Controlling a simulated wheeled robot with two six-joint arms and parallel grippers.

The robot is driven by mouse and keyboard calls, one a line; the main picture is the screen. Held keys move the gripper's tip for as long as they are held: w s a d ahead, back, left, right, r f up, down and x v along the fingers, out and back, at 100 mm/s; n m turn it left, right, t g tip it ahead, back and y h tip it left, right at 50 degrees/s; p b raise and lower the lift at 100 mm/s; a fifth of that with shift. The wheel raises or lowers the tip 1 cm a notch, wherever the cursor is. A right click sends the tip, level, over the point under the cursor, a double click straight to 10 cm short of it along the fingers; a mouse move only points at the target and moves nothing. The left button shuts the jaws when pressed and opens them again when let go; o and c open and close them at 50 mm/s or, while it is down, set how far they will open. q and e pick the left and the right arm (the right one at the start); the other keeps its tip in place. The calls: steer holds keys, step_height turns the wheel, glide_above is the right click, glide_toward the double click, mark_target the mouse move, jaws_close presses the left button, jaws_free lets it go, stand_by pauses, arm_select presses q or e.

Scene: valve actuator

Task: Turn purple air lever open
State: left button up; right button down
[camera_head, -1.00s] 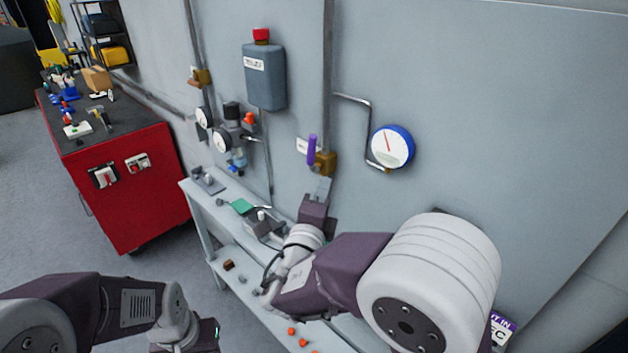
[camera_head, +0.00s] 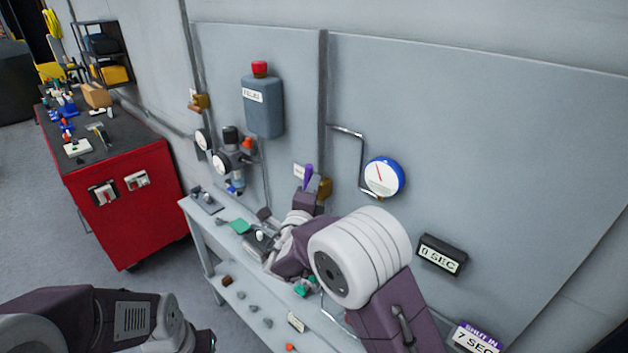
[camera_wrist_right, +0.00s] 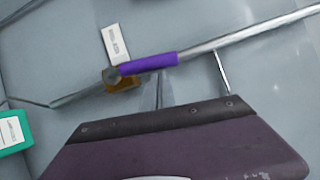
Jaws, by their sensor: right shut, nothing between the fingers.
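The purple air lever (camera_head: 308,176) stands nearly upright on a brass valve (camera_head: 324,188) on the wall panel, its top leaning slightly right. In the right wrist view the purple lever (camera_wrist_right: 148,63) lies roughly along the metal pipe, over the brass valve (camera_wrist_right: 121,80). My right gripper (camera_head: 305,194) is shut and empty, just below and in front of the lever. The wrist view shows its dark housing below the lever; I cannot tell whether it touches. My left arm shows at the bottom left, with its gripper out of frame.
A blue-rimmed gauge (camera_head: 384,176) and a black timer reading 0 SEC (camera_head: 441,255) are to the right. A grey box with a red top (camera_head: 263,106) and a regulator (camera_head: 232,160) are to the left. A grey bench (camera_head: 196,235) with small parts stands below.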

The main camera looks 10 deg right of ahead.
steer(key=shift+w+d, duration=0.1)
steer(key=p, duration=0.1)
steer(key=w+a+n+p, duration=0.1)
steer(key=shift+r+g+p, duration=0.2)
steer(key=shift+g+p, duration=0.1)
stand_by(0.3)
